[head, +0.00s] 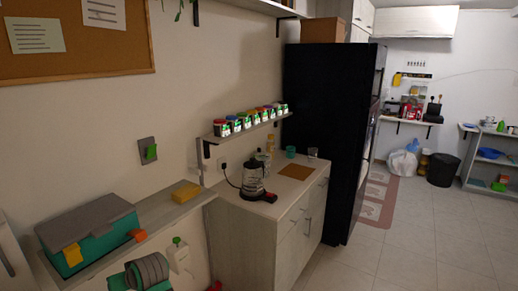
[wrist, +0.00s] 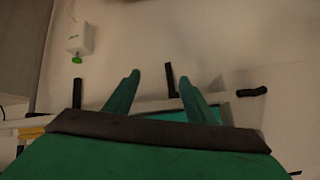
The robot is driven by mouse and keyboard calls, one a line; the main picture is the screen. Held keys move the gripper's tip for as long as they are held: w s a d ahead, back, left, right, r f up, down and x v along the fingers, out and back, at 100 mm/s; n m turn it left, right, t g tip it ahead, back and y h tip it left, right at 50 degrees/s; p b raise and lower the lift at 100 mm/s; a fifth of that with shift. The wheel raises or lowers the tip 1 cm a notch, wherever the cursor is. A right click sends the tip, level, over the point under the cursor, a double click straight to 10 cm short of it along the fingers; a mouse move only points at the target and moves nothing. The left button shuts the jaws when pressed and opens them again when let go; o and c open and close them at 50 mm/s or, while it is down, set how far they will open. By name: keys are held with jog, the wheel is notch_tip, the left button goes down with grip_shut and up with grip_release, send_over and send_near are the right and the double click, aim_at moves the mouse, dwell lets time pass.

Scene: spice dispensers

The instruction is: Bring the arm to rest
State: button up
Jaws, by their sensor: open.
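My gripper (wrist: 158,72) shows in the wrist view with its two green fingers spread apart. Nothing is visible between the fingers. A dark band and a green body fill the lower part of that view. In the head view I cannot clearly make out my gripper. The spice dispensers (head: 243,119) stand in a row on a narrow wall shelf (head: 221,138), well apart from anything of mine that I can identify.
A counter (head: 285,190) with a glass kettle (head: 253,180) stands below the spice shelf. A black fridge (head: 325,130) is beyond it. A teal box with a grey lid (head: 88,220) sits at lower left. The tiled floor (head: 430,240) at right is open.

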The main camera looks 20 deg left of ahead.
jog(key=d+f+m+t, duration=0.4)
jog(key=d+f+m, duration=0.1)
jog(key=d+f, duration=1.1)
jog(key=s+d+f+m+t+h, duration=0.1)
jog(key=s+d+f+m+t, duration=0.2)
jog(key=d, duration=0.5)
jog(key=s+d+f+m+t+h, duration=0.1)
jog(key=s+d+f, duration=0.3)
jog(key=d, duration=0.4)
jog(key=s+d+r+m+t+h, duration=0.2)
jog(key=s+d+t+h, duration=0.15)
jog(key=s+d, duration=1)
jog(key=s+d+r+t+h, duration=0.1)
jog(key=s+d+r+h, duration=0.2)
jog(key=s+d+r, duration=0.7)
jog(key=shift+s+h, duration=0.35)
jog(key=shift+s, duration=0.3)
